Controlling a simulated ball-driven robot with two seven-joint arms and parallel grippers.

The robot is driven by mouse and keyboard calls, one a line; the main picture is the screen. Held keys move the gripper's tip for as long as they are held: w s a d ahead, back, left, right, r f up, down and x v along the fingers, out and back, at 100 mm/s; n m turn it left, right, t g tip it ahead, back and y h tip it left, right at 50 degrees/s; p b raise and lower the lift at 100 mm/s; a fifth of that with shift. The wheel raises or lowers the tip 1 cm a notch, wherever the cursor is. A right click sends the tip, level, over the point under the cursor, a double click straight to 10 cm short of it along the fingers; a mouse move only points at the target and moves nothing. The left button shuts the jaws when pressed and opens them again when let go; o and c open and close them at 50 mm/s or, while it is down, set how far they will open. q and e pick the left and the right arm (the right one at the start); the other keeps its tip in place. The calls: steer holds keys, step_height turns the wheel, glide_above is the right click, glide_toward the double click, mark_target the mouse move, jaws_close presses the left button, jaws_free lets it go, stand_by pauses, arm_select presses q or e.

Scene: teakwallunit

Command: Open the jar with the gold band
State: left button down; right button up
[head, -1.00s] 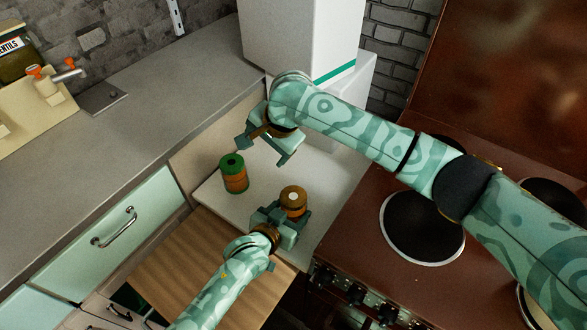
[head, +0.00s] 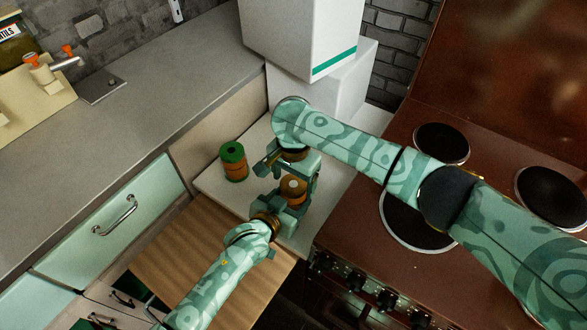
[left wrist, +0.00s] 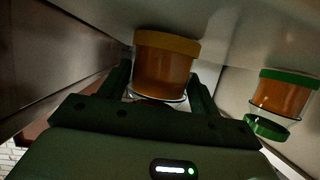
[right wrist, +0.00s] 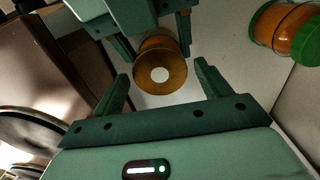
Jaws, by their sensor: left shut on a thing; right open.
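The gold-banded jar (head: 293,188) stands upright on the pale board, amber-brown with a white dot on its gold lid. My left gripper (head: 279,209) is shut around its body; the left wrist view shows the jar (left wrist: 165,70) between both fingers. My right gripper (head: 292,173) is open above the lid. In the right wrist view the lid (right wrist: 160,73) lies ahead, between the open fingertips. A similar jar with green bands (head: 234,162) stands to the left, apart from both grippers, and also shows in the right wrist view (right wrist: 287,28).
The pale board (head: 213,188) lies beside a brown stove (head: 345,235) on the right. A white box (head: 315,98) stands behind. Little room separates the two jars.

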steer(key=shift+f, duration=0.1)
steer(key=c, duration=1)
steer(key=shift+c, duration=0.2)
